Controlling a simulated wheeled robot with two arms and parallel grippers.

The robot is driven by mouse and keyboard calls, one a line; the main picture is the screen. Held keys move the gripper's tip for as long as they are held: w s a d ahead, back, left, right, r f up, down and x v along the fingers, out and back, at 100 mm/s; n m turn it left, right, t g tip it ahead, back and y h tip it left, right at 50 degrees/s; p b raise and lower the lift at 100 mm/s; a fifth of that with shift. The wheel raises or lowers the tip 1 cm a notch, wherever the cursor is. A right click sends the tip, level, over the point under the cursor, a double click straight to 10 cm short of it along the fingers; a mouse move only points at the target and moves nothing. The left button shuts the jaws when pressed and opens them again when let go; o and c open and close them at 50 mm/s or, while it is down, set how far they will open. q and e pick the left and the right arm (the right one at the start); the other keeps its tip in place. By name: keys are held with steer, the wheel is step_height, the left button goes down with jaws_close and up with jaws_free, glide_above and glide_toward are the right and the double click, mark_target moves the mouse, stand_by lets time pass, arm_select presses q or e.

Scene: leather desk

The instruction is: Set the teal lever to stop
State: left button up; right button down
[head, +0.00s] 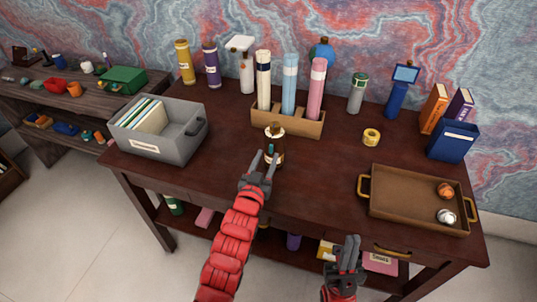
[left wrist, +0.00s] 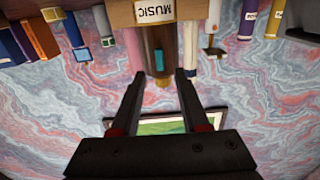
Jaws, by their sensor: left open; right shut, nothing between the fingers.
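A dark brown upright device with a tan top (head: 275,131) stands on the desk in front of the wooden holder. The teal lever (left wrist: 159,60) shows on this device in the left wrist view, where the picture is upside down. My left gripper (head: 266,156) is open just in front of the device and partly hides it in the head view. In the left wrist view its fingers (left wrist: 159,74) lie to either side of the lever, with no visible contact. Any stop marking is too small to read. My right gripper (head: 349,240) is shut and empty in front of the desk's edge.
Behind the device is a wooden holder (head: 287,125) with tall tubes, labelled MUSIC. A grey bin (head: 180,146) stands at left and a brown tray (head: 400,205) at right. A yellow tape roll (head: 371,137) lies between holder and tray. Desk around the device is mostly clear.

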arm_select(q)
steer(key=v, duration=1.4)
steer(key=shift+s, duration=0.2)
steer(key=shift+a, duration=0.15)
